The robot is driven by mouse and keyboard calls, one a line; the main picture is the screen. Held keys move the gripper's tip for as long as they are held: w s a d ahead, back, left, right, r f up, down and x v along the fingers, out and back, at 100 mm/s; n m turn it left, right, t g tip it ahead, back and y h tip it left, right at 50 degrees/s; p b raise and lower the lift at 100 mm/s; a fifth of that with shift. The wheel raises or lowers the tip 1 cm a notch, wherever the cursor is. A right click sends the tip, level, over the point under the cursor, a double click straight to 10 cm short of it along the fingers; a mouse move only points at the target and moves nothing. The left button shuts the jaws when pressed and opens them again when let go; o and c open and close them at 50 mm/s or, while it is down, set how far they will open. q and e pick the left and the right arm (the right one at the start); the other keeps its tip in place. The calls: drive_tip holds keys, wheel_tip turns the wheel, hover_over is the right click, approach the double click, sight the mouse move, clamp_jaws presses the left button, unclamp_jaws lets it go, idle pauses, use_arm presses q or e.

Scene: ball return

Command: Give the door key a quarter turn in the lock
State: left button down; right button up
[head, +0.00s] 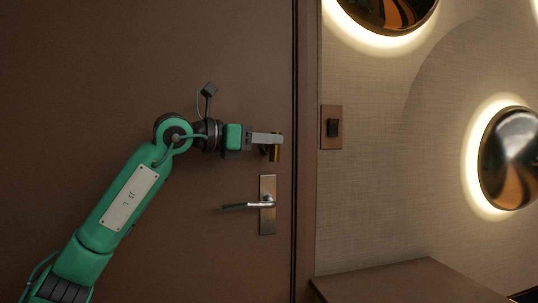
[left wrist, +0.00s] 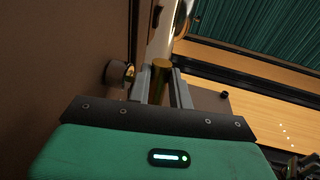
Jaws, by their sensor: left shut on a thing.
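My left gripper (head: 270,140) reaches in from the left, in front of the brown door (head: 130,60). It is shut on the door key, whose brass-coloured part (head: 276,153) shows at the fingertips. In the left wrist view the brass key (left wrist: 161,75) stands between the two fingers. A round metal lock (left wrist: 118,73) juts from the door beside the left finger. The fingers hide the join, so I cannot tell whether the key sits in the lock or how far it is turned. My right gripper is not in view.
A switch plate (head: 331,127) is on the wall to the right of the door frame. A brown bench (head: 405,283) stands at the lower right.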

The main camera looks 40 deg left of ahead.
use_arm(q)
drive_tip(key=c, duration=1.6)
unclamp_jaws()
drive_tip(key=shift+f+t, duration=0.15)
drive_tip(key=shift+t, duration=0.15)
drive_tip(key=shift+c, duration=0.2)
drive_tip(key=o, duration=0.3)
drive_tip(key=shift+o, duration=0.8)
